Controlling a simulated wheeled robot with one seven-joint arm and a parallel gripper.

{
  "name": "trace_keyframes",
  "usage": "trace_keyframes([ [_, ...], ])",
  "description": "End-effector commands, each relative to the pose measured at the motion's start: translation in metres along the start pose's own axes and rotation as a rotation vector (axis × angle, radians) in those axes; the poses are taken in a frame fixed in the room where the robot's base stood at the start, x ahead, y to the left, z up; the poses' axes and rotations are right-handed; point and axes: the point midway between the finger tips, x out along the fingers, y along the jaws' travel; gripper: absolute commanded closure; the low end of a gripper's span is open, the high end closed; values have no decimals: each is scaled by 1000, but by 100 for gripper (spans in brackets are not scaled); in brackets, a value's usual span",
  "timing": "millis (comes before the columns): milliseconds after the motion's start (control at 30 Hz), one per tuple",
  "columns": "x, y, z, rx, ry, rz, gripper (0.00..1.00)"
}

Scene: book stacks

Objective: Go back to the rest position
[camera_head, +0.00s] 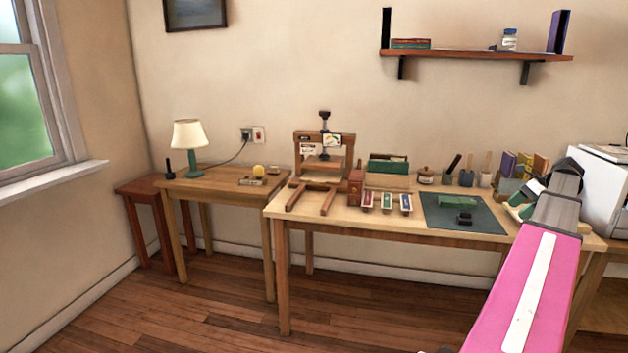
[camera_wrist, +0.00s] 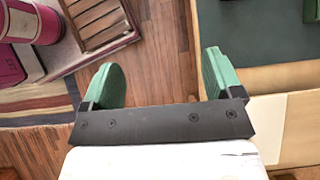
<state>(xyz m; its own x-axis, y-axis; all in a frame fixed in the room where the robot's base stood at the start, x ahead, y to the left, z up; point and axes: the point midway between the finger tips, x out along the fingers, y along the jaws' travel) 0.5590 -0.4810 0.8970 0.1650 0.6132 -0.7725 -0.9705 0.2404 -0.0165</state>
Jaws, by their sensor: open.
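My gripper (camera_wrist: 160,75) is open in the wrist view, its two green fingers wide apart with nothing between them. Bare floor shows below the gap. In the head view my pink arm reaches up from the lower right, and the green fingers (camera_head: 519,207) show beside the right end of the workbench (camera_head: 400,229). The dark green mat (camera_head: 480,222) lies on the bench just left of the fingers. A corner of the mat also shows at the upper right of the wrist view (camera_wrist: 272,30).
The bench carries a wooden press (camera_head: 323,160), small labelled boxes (camera_head: 386,202), pen cups and books (camera_head: 517,164). A white machine (camera_head: 602,190) stands at the right. A side table (camera_head: 215,188) with a lamp (camera_head: 190,140) is at the left. The floor (camera_head: 190,315) in front is clear.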

Motion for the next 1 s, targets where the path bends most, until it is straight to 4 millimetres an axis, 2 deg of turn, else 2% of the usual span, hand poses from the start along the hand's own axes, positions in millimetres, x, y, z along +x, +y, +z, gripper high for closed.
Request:
trace_keyframes([
  [333, 58, -2, 14, -100, 43, 27, 15],
  [567, 122, 0, 30, -225, 94, 62, 15],
  [767, 207, 12, 51, -411, 165, 121, 15],
  [1000, 310, 42, 79, -691, 258, 214, 15],
])
